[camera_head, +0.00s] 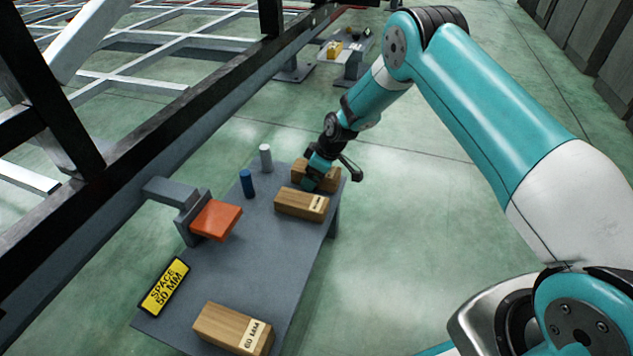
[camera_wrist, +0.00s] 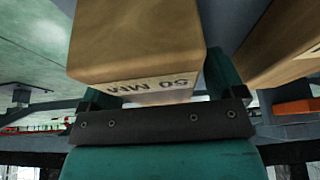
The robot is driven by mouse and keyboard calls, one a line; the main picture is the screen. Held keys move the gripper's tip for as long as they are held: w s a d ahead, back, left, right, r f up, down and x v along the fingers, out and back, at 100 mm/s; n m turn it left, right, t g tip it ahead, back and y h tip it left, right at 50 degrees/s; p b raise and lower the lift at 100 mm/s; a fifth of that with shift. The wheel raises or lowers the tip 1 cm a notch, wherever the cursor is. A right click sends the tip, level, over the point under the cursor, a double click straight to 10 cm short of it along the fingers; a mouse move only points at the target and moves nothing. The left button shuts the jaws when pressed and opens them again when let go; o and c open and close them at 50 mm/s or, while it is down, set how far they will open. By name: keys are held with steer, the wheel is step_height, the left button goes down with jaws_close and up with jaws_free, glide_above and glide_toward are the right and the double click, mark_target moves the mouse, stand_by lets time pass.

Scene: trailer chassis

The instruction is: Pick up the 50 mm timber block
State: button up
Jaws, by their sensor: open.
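The 50 mm timber block (camera_head: 326,183) lies at the far end of the grey table, partly hidden by my gripper (camera_head: 322,176). In the wrist view, the block (camera_wrist: 137,40) fills the upper middle, and its "50 MM" label reads upside down. My gripper (camera_wrist: 160,95) is open, with its fingers either side of the block. Whether either finger touches it, I cannot tell.
A second timber block (camera_head: 301,204) lies close on the near side; a 60 mm block (camera_head: 233,328) is at the near end. Blue (camera_head: 247,184) and white (camera_head: 266,158) cylinders, an orange-topped bracket (camera_head: 216,220) and a "SPACE 50 MM" sign (camera_head: 164,287) stand left. The dark chassis rail (camera_head: 130,160) runs beyond.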

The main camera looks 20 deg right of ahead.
steer(key=c, duration=1.1)
